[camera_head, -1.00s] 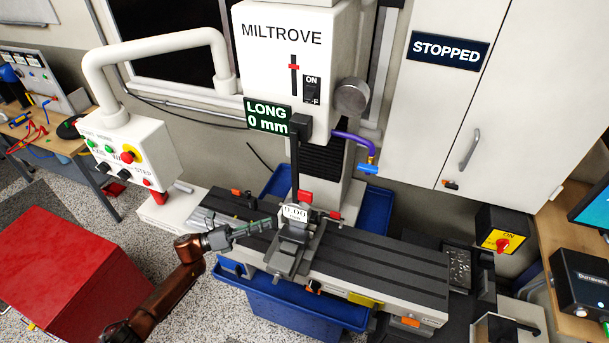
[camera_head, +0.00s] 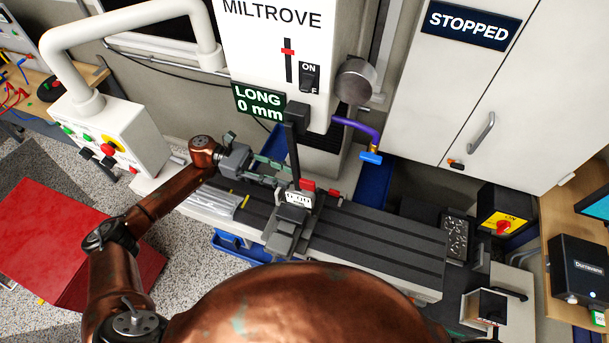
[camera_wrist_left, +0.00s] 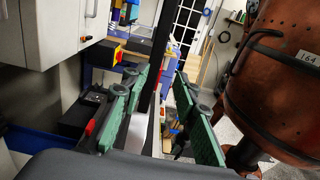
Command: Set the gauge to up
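The gauge seems to be the long black bar (camera_head: 294,155) hanging down from a black block on the front of the white MILTROVE machine. Its lower end is by a small white readout (camera_head: 298,198) at the vise. My left gripper (camera_head: 285,173) is open, with its green-padded fingers just left of the bar. In the left wrist view, the black bar (camera_wrist_left: 157,55) stands upright in the gap between the open fingers (camera_wrist_left: 158,108). I cannot tell whether either finger touches it. My right gripper is not in view.
The grey machine table (camera_head: 385,240) extends right. A control box (camera_head: 125,140) stands at left, and a purple hose (camera_head: 355,127) hangs right of the bar. A red cabinet (camera_head: 70,225) stands lower left.

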